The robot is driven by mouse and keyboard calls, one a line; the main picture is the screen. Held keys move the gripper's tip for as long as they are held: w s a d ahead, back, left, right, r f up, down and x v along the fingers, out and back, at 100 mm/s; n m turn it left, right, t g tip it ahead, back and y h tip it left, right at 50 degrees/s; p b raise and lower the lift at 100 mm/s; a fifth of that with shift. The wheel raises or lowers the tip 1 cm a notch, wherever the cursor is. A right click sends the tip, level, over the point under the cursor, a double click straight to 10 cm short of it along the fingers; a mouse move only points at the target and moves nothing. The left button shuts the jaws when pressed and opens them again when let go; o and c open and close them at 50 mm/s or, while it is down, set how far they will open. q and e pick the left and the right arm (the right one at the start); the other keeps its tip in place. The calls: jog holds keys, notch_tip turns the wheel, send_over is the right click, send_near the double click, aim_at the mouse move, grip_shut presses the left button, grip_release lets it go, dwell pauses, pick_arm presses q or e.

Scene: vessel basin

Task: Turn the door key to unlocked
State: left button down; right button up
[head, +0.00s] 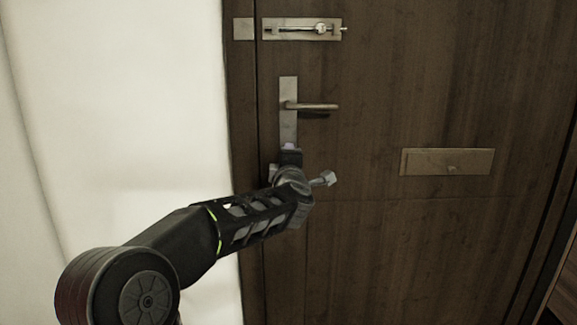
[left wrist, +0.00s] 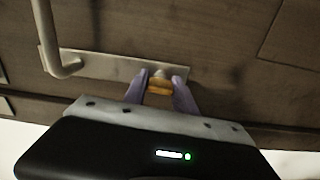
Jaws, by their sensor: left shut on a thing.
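The dark wooden door (head: 360,235) fills the right of the head view, with a lever handle (head: 318,106) on a metal plate (head: 288,92). In the left wrist view the handle (left wrist: 62,64) and plate (left wrist: 110,66) show at the upper left. My left gripper (head: 291,152) is at the plate's lower end, below the handle. In the left wrist view its two purple fingers (left wrist: 160,90) are shut on the brass-coloured key (left wrist: 159,87) at the plate's end. In the head view my gripper hides the key. The key's turn angle is hard to tell. My right gripper is not in view.
A sliding bolt (head: 303,29) is mounted above the handle, and a mail slot plate (head: 447,162) is to the right. The white wall (head: 120,110) stands left of the door. The handle juts out just above my left gripper.

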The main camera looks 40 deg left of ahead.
pick_arm(q)
jog(key=shift+n, duration=0.5)
jog(key=c, duration=1)
grip_release()
jog(key=shift+s, duration=0.1)
jog(key=v, duration=0.7)
jog(key=shift+s+d, duration=0.25)
jog(key=shift+w, duration=0.1)
